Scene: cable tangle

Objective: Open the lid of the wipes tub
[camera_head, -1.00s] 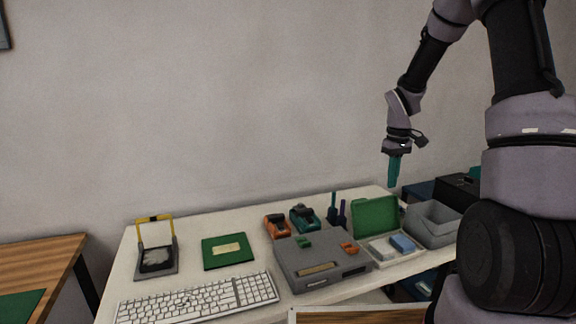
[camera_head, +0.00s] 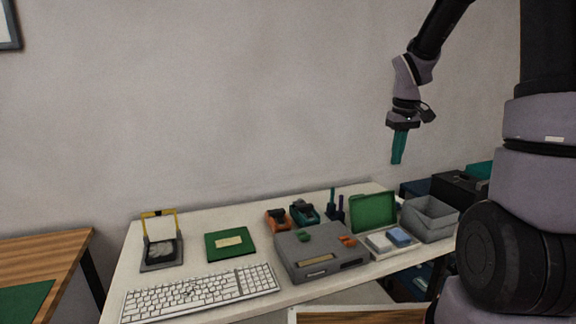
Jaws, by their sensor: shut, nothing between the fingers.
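A shallow white container (camera_head: 376,254) stands at the right part of the white desk, with a green lid (camera_head: 373,212) raised upright at its back. It holds a blue block (camera_head: 399,236) and a pale block. This looks like the wipes tub, but I cannot tell for certain. My gripper (camera_head: 398,161) has teal fingers, points down and is shut and empty. It hangs in the air above the right part of the desk, clear of the lid and of everything else.
A grey open bin (camera_head: 430,217) stands right of the container. A grey box (camera_head: 320,252) is to its left, with orange and teal tools (camera_head: 304,212) behind. A keyboard (camera_head: 200,291), a green board (camera_head: 230,243) and a yellow-framed stand (camera_head: 161,250) occupy the left.

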